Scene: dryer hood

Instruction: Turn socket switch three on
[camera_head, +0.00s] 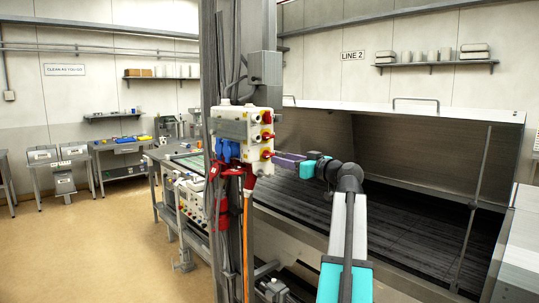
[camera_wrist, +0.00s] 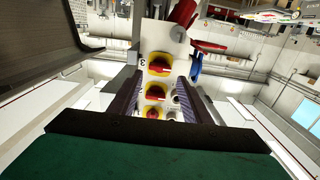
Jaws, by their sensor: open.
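A white socket box (camera_head: 243,135) on the column carries three yellow switches with red knobs on its right face. The lowest, switch three (camera_head: 267,154), shows in the wrist view as the top switch (camera_wrist: 159,64), with a "3" beside it. Its red knob looks to lie crosswise there. My gripper (camera_head: 278,158) is just right of the lowest switch in the head view. In the wrist view my gripper (camera_wrist: 158,80) is open and empty, its fingers on either side of the switch column, with switch three just beyond the tips. I see no clear contact.
The other two switches (camera_wrist: 155,91) (camera_wrist: 153,112) appear between the fingers in the wrist view. Blue plugs (camera_head: 227,149) and red plugs (camera_head: 222,170) with cables hang at the box. The large dryer hood (camera_head: 420,125) stands at the right. Open floor (camera_head: 90,250) lies left.

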